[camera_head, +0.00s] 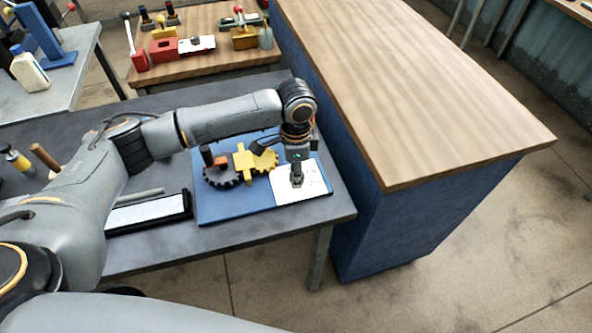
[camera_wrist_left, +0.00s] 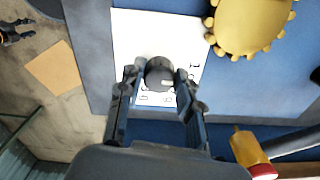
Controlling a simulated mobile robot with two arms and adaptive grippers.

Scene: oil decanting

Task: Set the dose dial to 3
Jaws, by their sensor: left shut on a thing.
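The dose dial is a dark round knob (camera_wrist_left: 157,70) on a white plate (camera_wrist_left: 190,30) with printed marks, in the left wrist view. A short pale pointer line on the knob points to the right in that view. The marks are partly hidden and too blurred to read. My left gripper (camera_head: 297,184) points straight down over the white plate (camera_head: 315,184) in the head view. Its two fingers (camera_wrist_left: 157,78) are shut on the knob from both sides. In the head view the gripper largely hides the knob. My right gripper is not in view.
The plate is on a blue board (camera_head: 235,213) at the table's right end. Beside it are a yellow gear (camera_head: 262,161) and a dark gear (camera_head: 221,182). A black-framed tray (camera_head: 148,215) lies to the left. A wood-topped blue counter (camera_head: 400,95) stands close on the right.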

